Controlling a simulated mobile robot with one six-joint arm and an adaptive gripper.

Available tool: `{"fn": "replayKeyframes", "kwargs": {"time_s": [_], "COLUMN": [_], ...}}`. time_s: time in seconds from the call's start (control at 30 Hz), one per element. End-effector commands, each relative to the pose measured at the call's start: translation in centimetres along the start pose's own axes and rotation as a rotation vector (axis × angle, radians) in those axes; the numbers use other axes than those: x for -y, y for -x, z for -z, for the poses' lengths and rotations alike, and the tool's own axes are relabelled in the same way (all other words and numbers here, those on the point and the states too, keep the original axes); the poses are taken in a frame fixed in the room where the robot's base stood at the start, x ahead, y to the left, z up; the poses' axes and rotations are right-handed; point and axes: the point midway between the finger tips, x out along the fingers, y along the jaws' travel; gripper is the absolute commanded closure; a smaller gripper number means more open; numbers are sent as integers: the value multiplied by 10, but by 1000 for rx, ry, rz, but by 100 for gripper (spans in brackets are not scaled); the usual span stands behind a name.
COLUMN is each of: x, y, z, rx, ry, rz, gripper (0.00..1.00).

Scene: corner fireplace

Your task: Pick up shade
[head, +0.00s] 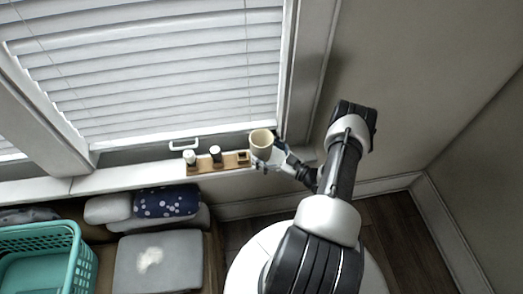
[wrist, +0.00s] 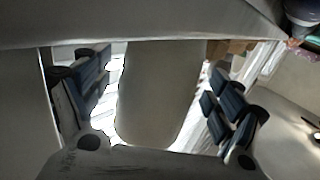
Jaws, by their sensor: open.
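The shade (head: 261,139) is a cream, cup-like piece at the right end of the window sill in the head view. In the wrist view the shade (wrist: 158,95) is a large, dim, rounded shape between the fingers. My gripper (head: 270,158) is at the shade's near right side in the head view. In the wrist view my gripper (wrist: 160,85) is open, with one blue-padded finger on each side of the shade. Light shows between the left finger and the shade; contact on the right is hard to tell. The shade's lower part is partly hidden in the head view.
A wooden rack (head: 205,165) with small bottles stands left of the shade on the sill (head: 115,178). The blinds (head: 170,75) hang behind. Cushions (head: 160,262) and a teal basket (head: 72,265) lie at lower left. Bare floor (head: 410,235) shows at right.

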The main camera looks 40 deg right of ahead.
Motion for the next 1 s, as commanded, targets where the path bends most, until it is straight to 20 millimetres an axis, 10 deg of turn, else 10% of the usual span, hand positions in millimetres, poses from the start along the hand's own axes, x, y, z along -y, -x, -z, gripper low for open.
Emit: {"fn": "replayKeyframes", "kwargs": {"time_s": [1.0], "x": [0], "y": [0], "z": [2], "rx": [-1], "ry": [0], "rz": [-1], "gripper": [51]}}
